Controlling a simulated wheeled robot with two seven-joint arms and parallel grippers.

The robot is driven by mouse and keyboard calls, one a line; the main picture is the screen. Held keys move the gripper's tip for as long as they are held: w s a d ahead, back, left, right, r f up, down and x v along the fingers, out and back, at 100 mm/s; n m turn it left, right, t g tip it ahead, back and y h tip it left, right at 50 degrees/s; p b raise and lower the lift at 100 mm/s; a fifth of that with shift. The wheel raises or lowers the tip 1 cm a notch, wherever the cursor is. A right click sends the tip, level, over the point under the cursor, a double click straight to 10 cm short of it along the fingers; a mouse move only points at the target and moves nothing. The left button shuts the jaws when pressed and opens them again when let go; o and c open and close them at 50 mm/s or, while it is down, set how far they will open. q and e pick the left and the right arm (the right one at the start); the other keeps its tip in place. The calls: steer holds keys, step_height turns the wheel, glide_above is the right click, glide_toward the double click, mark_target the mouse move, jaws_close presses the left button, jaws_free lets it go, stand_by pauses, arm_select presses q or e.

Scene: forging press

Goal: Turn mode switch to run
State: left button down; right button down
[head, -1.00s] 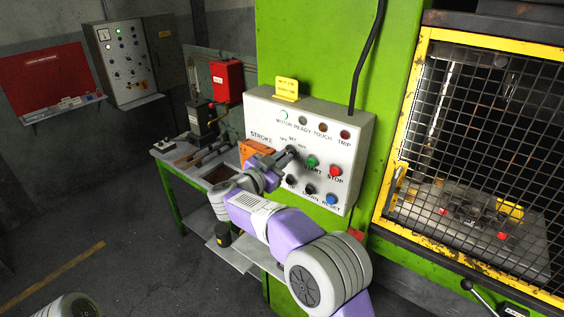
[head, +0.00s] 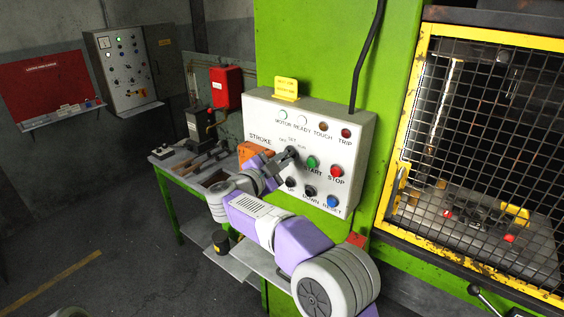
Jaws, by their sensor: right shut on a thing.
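The mode switch (head: 291,152) is a dark knob on the light grey control panel (head: 258,112), below small labels that seem to read OFF, SET and RUN. My right gripper (head: 284,159) reaches in from below and is shut on the mode switch. The fingers cover much of the knob, so its exact pointing direction is hard to tell. The READY lamp (head: 302,119) and the MOTOR lamp (head: 283,115) look pale and lit. My left gripper is not in view.
Green START (head: 312,163) and red STOP (head: 336,171) buttons sit just right of the switch. UP (head: 291,183), DOWN (head: 309,191) and blue RESET (head: 333,201) are below. A yellow-framed mesh guard (head: 470,150) stands right. A tool bench (head: 190,172) stands left.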

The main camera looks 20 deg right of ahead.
steer(key=c, duration=1.2)
jaws_free()
steer(key=b+v, duration=0.1)
steer(key=v, duration=0.6)
steer(key=shift+s+a, duration=0.2)
steer(key=shift+a, duration=0.05)
steer(key=shift+f, duration=0.1)
